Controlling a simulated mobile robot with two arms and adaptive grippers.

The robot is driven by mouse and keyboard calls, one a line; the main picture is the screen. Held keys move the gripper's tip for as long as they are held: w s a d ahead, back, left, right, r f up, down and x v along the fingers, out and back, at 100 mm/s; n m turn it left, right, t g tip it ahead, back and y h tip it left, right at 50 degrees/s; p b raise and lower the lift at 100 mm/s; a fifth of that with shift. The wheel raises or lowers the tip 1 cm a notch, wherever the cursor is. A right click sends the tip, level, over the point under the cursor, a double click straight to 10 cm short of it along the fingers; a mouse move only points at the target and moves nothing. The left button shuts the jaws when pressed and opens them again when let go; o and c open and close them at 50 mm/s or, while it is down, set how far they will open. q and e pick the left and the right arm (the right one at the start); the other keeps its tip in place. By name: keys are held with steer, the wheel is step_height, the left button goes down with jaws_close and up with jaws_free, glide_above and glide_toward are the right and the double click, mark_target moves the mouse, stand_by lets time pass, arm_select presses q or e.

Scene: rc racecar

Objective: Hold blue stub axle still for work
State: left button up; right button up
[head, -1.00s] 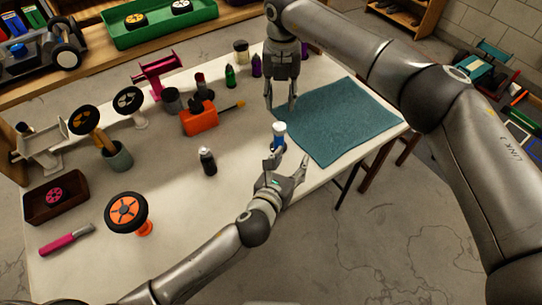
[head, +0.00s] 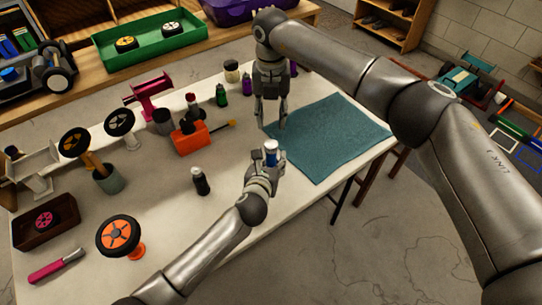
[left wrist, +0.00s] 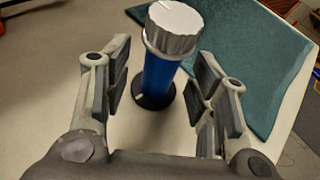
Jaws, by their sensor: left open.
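The blue stub axle (left wrist: 158,80) stands upright on the pale tabletop, with a ridged silver cap on top and a dark round foot. It also shows in the head view (head: 271,156), near the table's front edge. My left gripper (head: 267,165) is open around it. In the left wrist view the left gripper's (left wrist: 160,82) padded fingers stand one on each side of the axle, with a gap on both sides. My right gripper (head: 271,118) points down just behind the axle, fingers apart and empty.
A teal mat (head: 330,135) lies right of the axle. A dark bottle (head: 200,181) stands to its left. An orange block (head: 190,139), a wheel on an orange stand (head: 119,236) and several small bottles occupy the left and back. Bare tabletop lies between.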

arm_select(q)
steer(key=shift+x, duration=1.3)
steer(key=shift+c, duration=0.4)
